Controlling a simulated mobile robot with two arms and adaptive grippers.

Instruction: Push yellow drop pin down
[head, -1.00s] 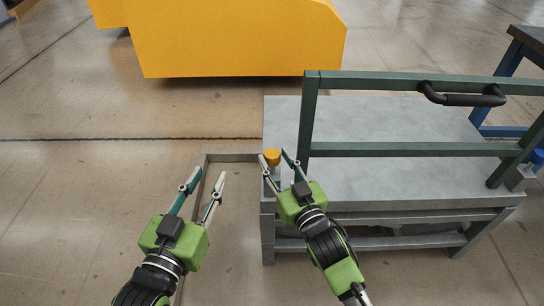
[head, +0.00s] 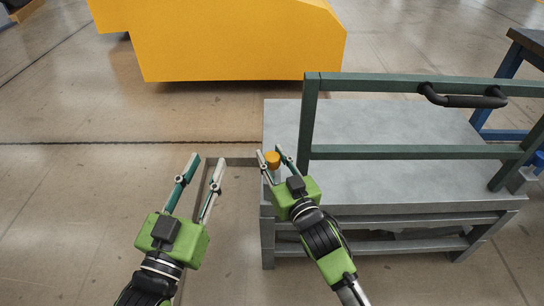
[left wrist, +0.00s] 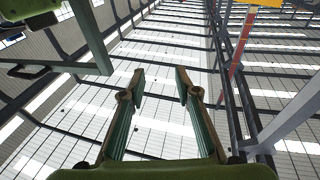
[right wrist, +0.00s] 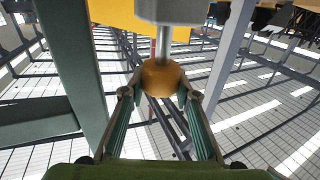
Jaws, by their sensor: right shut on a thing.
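In the right wrist view the round knob (right wrist: 161,77) hangs on a metal stem below a grey block. My right gripper (head: 268,153) is at the knob, with one finger on each side, shut on it. It also shows in the right wrist view (right wrist: 160,92). My left gripper (head: 209,159) is open and empty, left of the cart. The left wrist view shows its fingers apart (left wrist: 158,80) with nothing between them.
A green rail frame (head: 420,151) with a black handle (head: 465,97) stands on the cart, close to the right of my right gripper. A low grey frame bar (head: 232,160) extends left from the cart. A large yellow block (head: 235,40) stands behind. Open floor lies left.

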